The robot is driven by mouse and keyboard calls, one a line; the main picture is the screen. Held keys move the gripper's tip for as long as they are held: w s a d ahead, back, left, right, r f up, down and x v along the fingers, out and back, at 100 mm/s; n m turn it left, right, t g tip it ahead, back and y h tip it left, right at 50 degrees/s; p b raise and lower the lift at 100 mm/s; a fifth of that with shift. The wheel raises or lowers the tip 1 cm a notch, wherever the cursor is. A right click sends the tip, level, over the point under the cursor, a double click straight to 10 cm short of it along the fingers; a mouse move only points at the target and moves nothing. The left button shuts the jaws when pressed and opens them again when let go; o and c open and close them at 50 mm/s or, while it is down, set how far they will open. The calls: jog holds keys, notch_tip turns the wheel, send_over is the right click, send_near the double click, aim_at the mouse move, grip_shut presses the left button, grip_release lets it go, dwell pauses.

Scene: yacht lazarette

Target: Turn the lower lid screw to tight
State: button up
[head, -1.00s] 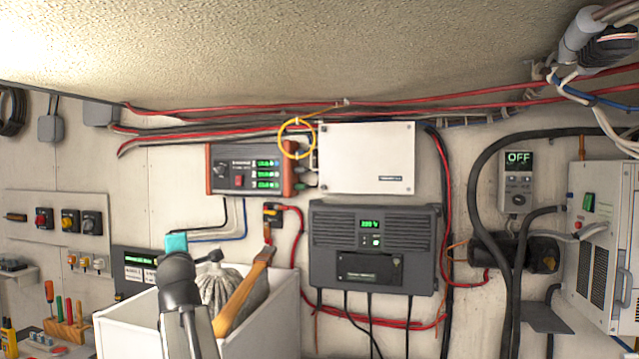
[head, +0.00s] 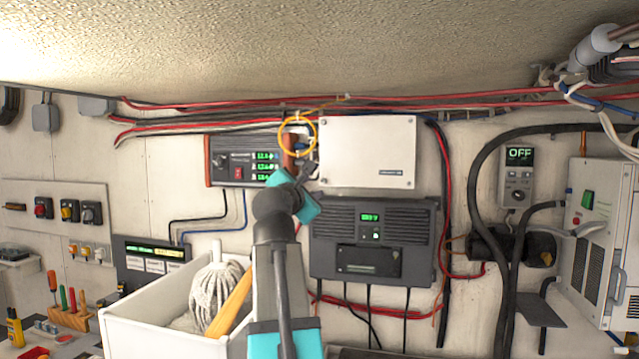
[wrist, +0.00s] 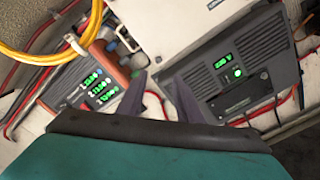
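The white lidded box (head: 367,153) is on the wall above the grey charger unit. Small dark dots at its lid corners look like screws; the lower left one (head: 325,181) is close to my gripper. Their slots and turn state are too small to read. My gripper (head: 308,172) is raised beside the box's lower left corner, partly hidden by my teal wrist. In the wrist view, my gripper (wrist: 161,82) shows two dark fingers apart with nothing between them.
The grey charger (head: 375,222) hangs just below the box. An orange-ended instrument (head: 240,168) and a yellow cable loop (head: 298,152) are close on the left. Red cables (head: 450,105) run above. A white bin (head: 150,318) with a mop stands at lower left.

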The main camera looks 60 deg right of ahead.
jog(key=p, duration=0.4)
send_near(324, 181)
jog(key=x, duration=0.6)
jog(key=shift+d+r, duration=0.1)
jog(key=shift+d, duration=0.15)
jog(key=shift+w+d, duration=0.2)
jog(key=shift+d, duration=0.4)
